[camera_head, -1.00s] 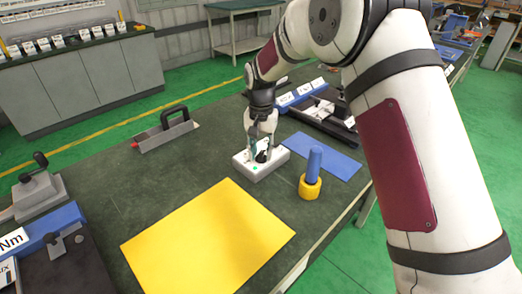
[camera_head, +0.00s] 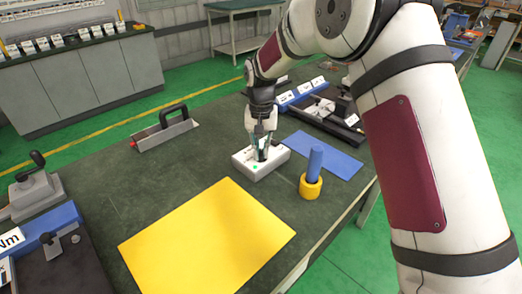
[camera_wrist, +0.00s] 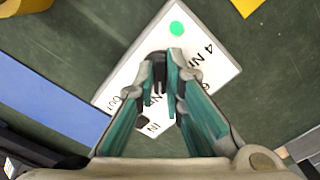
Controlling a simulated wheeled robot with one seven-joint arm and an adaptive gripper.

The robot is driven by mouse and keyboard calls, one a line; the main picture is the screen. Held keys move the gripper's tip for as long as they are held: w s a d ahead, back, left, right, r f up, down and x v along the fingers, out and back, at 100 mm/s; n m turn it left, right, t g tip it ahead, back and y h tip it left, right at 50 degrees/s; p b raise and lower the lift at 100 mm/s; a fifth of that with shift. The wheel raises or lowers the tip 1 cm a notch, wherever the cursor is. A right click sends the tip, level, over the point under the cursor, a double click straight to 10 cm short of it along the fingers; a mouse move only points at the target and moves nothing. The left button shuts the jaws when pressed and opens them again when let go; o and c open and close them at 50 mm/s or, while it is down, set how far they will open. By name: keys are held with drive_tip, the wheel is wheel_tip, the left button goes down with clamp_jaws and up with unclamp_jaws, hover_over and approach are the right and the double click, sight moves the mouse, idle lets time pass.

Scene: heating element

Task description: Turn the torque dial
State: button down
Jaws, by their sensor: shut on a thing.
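The white box (camera_head: 270,169) stands on the dark green table and has a green dot on its top. In the wrist view, the box (camera_wrist: 217,62) shows a bright green dot and printed torque labels, including "4 N", partly hidden. A black dial (camera_wrist: 158,66) sits on its top between my fingertips. My gripper (camera_head: 261,149) points down over the box. In the wrist view, the teal fingers of my gripper (camera_wrist: 166,70) are closed around the dial from both sides. Where the dial points is mostly hidden by the fingers.
A blue peg in a yellow ring (camera_head: 311,186) stands just right of the box. A blue mat (camera_head: 334,156) lies behind it. A yellow sheet (camera_head: 210,240) covers the table front. A handled tool (camera_head: 163,133) lies left. Black and blue fixtures stand behind.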

sight(262, 152)
drive_tip(key=n+b, duration=0.1)
drive_tip(key=n, duration=0.3)
drive_tip(key=shift+w+d+n, duration=0.1)
drive_tip(key=shift+n, duration=0.2)
drive_tip(key=shift+n+b, duration=0.8)
drive_tip(key=shift+n, duration=1.7)
drive_tip(key=c, duration=1.7)
unclamp_jaws()
wheel_tip(262, 152, up, 12)
drive_tip(key=shift+r, duration=0.1)
